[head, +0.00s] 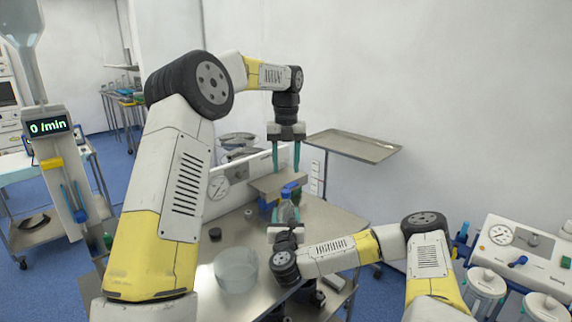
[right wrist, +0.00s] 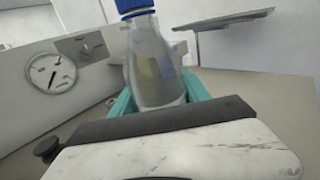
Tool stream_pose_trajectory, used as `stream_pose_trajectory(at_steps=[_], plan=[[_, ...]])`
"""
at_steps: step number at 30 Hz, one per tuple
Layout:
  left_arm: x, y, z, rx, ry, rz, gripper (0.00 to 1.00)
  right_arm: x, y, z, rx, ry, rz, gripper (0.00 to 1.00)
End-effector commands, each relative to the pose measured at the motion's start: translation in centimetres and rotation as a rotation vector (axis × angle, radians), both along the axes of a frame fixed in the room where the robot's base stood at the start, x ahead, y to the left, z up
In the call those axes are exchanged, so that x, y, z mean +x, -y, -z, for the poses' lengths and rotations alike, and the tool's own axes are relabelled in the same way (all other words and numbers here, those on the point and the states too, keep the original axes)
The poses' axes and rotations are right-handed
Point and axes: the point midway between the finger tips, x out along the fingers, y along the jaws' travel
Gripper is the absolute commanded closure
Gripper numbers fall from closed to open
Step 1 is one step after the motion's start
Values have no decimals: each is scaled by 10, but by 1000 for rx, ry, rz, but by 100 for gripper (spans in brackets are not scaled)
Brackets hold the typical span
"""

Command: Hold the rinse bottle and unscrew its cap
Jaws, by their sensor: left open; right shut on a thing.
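The rinse bottle (head: 288,213) stands upright over the metal table, clear with a blue cap (head: 290,188) on top. The bottle (right wrist: 155,65) and the lower part of its cap (right wrist: 134,4) also show in the right wrist view; the cap's top is cut off. My right gripper (right wrist: 157,92) is shut on the bottle's body, its teal fingers on either side. My left gripper (head: 285,170) points straight down above the cap, its two teal fingers apart and nothing between them. Whether the bottle's base touches the table is hidden.
A clear glass bowl (head: 237,270) stands on the table (head: 325,222) at front left. A panel with a gauge (head: 218,186) runs behind the bottle. A metal tray (head: 355,147) on a stand is at back right. Suction jars (head: 487,283) stand at far right.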

Motion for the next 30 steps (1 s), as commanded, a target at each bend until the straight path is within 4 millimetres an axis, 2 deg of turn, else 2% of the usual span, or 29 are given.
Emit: stream_pose_trajectory(at_steps=[7, 15, 21, 30], plan=[[0, 0, 11, 0, -1, 85, 56, 0, 0, 1, -1, -2, 0, 100], [0, -1, 53, 1, -2, 82, 56, 0, 0, 1, -1, -2, 0, 100], [0, 0, 74, 0, 0, 82, 56, 0, 0, 1, -1, -2, 0, 100], [0, 0, 80, 0, 1, 81, 56, 0, 0, 1, -1, -2, 0, 100]])
